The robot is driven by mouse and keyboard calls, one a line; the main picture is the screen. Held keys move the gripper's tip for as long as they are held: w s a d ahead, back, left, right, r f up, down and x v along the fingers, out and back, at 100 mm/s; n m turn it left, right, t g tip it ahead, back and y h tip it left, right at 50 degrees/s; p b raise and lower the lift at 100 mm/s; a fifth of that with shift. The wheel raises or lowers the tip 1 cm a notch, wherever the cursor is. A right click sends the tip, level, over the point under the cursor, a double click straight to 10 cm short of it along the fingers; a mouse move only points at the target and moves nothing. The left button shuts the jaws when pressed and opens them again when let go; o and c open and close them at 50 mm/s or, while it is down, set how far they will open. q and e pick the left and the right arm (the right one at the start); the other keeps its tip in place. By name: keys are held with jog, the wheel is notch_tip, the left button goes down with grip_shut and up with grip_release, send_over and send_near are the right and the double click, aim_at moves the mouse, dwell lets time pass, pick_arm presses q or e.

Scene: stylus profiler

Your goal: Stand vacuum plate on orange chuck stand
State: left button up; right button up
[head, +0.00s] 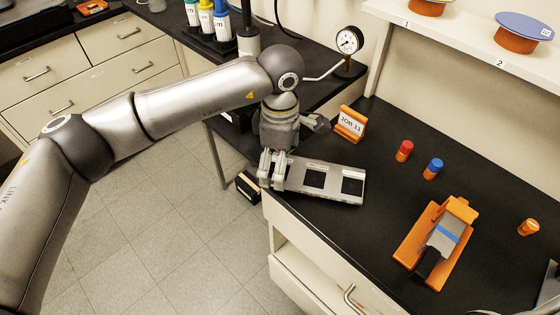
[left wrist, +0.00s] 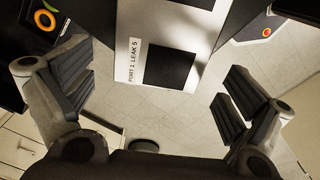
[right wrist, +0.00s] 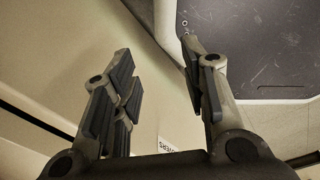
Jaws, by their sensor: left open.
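A flat silver-white plate (head: 350,187) with black square panels lies on the black bench, its left end at the front edge. In the left wrist view, the plate (left wrist: 133,62) reads "PORT 1 LEAK 5". My left gripper (head: 271,182) is over its left end, fingers pointing down; the left wrist view shows the jaws wide apart, the plate in the gap beyond them. Two coloured discs, one yellow, one blue (head: 527,25), sit on orange round stands (head: 515,43) on the shelf. I cannot tell which is the vacuum plate. My right gripper (right wrist: 165,85) is open and empty.
An orange "JOB 11" sign (head: 351,123), red knob piece (head: 404,151), blue one (head: 433,168) and orange one (head: 528,227) stand on the bench. An orange cradle (head: 410,250) holds a grey-black tool. A dial gauge (head: 348,40) stands behind. Bench between them is clear.

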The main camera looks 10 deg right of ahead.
pick_arm(q)
notch_tip(320, 180, up, 6)
jog(key=shift+f+p, duration=0.15)
jog(key=shift+p, duration=0.7)
notch_tip(320, 180, up, 12)
dwell(0.4)
